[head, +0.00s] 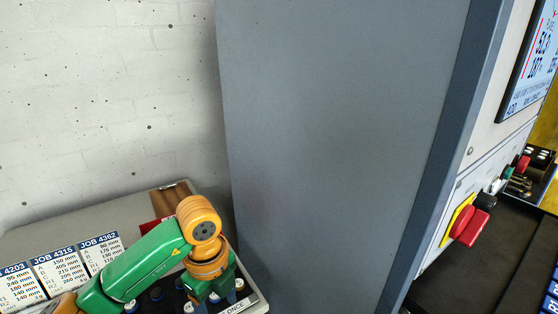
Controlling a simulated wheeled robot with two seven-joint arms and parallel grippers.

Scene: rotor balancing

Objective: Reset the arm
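My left arm, green with orange joints, comes in from the lower left and bends down at an orange joint over a tray-like surface with dark and white-topped small items (240,284). The arm's lower end runs down toward the bottom edge of the head view, and no gripper fingers show there. My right arm and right gripper do not show.
A large grey cabinet (330,130) fills the middle. Job cards (101,252) stand at lower left. A pale wall (100,100) stands behind.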

